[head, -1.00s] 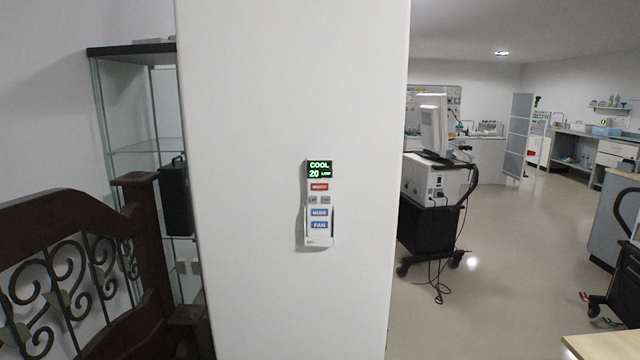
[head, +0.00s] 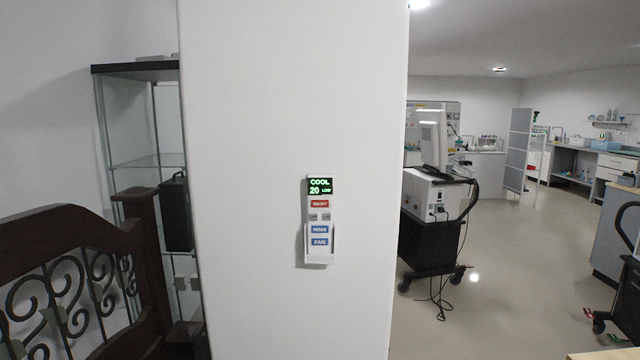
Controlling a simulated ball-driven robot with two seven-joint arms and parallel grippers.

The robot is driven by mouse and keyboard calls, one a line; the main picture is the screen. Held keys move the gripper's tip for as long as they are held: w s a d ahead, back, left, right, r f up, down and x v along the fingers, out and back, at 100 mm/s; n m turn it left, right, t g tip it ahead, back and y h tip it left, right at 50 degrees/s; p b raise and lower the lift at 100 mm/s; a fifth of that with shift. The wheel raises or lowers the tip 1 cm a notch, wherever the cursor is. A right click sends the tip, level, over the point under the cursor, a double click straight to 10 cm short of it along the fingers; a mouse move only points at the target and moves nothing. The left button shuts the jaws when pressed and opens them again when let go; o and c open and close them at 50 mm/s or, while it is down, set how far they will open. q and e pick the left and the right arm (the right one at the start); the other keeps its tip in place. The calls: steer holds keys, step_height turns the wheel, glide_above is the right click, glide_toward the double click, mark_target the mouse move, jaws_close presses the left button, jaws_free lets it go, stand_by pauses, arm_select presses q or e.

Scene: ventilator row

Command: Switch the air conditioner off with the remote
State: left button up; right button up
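The remote (head: 320,220) is a slim white handset. It sits upright in a holder on the front face of a white pillar, near the middle of the head view. Its screen (head: 320,186) is lit green and reads COOL, 20, LOW. Below the screen are a red on/off button (head: 320,204), two small grey buttons, a blue MODE button (head: 320,229) and a blue FAN button (head: 320,242). No air conditioner shows. Neither of my grippers is in view.
The white pillar (head: 260,120) fills the middle. A dark wooden bench with iron scrollwork (head: 85,265) and a glass cabinet (head: 125,110) stand at left. A wheeled medical machine (head: 432,200) stands right of the pillar. Open floor (head: 520,265) lies beyond it.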

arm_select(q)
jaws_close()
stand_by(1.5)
